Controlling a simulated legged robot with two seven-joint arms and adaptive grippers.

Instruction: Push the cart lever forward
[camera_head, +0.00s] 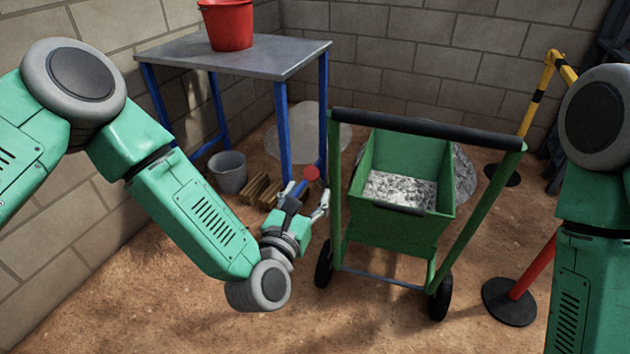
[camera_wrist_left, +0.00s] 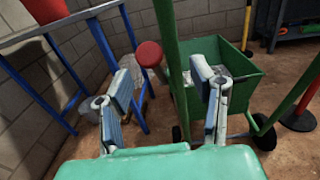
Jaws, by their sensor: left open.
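The green cart (camera_head: 385,228) stands on the dirt floor, with a tilted bin of grey rubble and a black-gripped push bar (camera_head: 425,130). The lever's red round knob (camera_head: 311,173) shows beside the cart's left upright. In the left wrist view the red knob (camera_wrist_left: 149,54) appears between my finger lines, beyond the fingertips. My left gripper (camera_head: 305,198) is open and empty, just below and in front of the knob. Its two spread fingers also show in the left wrist view (camera_wrist_left: 162,78). I cannot tell whether either finger touches the lever. The lever's shaft is mostly hidden.
A metal table (camera_head: 240,52) with blue legs and a red bucket (camera_head: 228,25) stands behind left. A grey bucket (camera_head: 228,172) and a wooden pallet (camera_head: 260,190) lie below it. A barrier post base (camera_head: 509,302) stands right of the cart. Floor before the cart is clear.

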